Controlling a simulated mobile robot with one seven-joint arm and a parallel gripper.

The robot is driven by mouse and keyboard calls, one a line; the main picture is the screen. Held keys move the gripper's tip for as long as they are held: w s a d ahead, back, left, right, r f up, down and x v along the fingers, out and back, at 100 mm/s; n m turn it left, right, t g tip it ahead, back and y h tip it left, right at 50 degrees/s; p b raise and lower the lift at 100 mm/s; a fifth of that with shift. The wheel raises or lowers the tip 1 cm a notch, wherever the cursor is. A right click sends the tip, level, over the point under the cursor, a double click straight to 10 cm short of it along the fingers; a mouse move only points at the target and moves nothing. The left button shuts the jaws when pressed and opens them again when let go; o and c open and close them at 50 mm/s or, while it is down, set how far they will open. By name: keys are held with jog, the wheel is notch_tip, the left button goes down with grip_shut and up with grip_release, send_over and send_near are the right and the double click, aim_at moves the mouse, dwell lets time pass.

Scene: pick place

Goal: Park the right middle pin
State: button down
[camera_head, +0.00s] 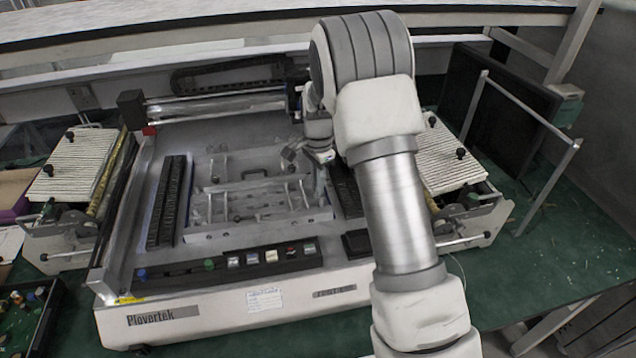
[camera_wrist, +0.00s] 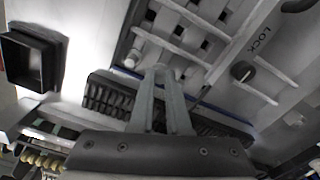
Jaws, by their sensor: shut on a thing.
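The test machine (camera_head: 190,322), labelled Plovertek, stands on the green bench with a metal fixture frame (camera_head: 205,236) on its bed. My gripper (camera_head: 320,165) is low over the right side of this fixture, partly hidden by my arm. In the wrist view my gripper (camera_wrist: 161,72) has its two fingers almost together at the tips, shut on a small pin beside the fixture's edge. The pin is mostly hidden between the fingertips, and its seating cannot be told. A pale rod with a rounded end (camera_wrist: 131,60) lies just left of the tips.
A black brush-like strip (camera_wrist: 110,95) runs under the fingers, and another (camera_head: 168,202) lies left of the fixture. A black square cup (camera_wrist: 28,62) is nearby. A LOCK label and dark knob (camera_wrist: 242,71) are at the right. Slatted blocks (camera_head: 75,165) flank the machine.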

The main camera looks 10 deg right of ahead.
jog(key=shift+f, duration=0.1)
dwell(0.8)
jog(key=c, duration=0.8)
grip_release()
jog(key=c, duration=0.4)
jog(key=shift+o, duration=0.2)
jog(key=shift+r+p, duration=2.3)
jog(key=shift+r, duration=1.25)
